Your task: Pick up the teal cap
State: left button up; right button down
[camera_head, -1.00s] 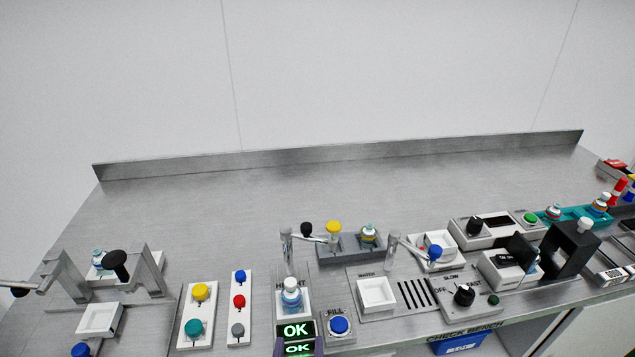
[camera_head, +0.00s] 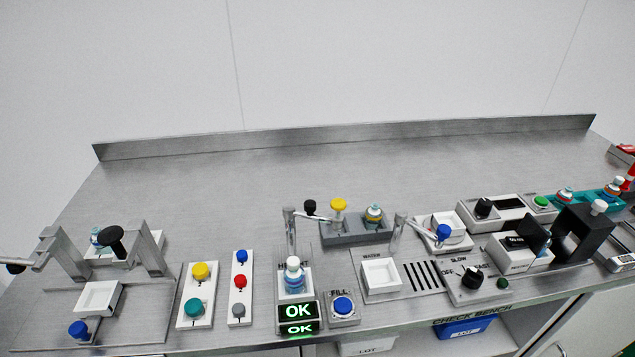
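The teal cap (camera_head: 194,308) sits on a white block (camera_head: 187,323) at the front left of the bench, in front of a yellow cap (camera_head: 200,270) on the same block. Nothing covers the teal cap from this view. Neither of my grippers shows in the head view.
A white strip with blue, red and grey caps (camera_head: 238,282) stands just right. A metal frame with a black knob (camera_head: 111,240) stands left. A white-capped bottle (camera_head: 294,274) stands behind a lit OK display (camera_head: 298,312). The back of the metal bench (camera_head: 320,175) is clear.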

aim_at(194, 310)
jog(key=u, duration=1.05)
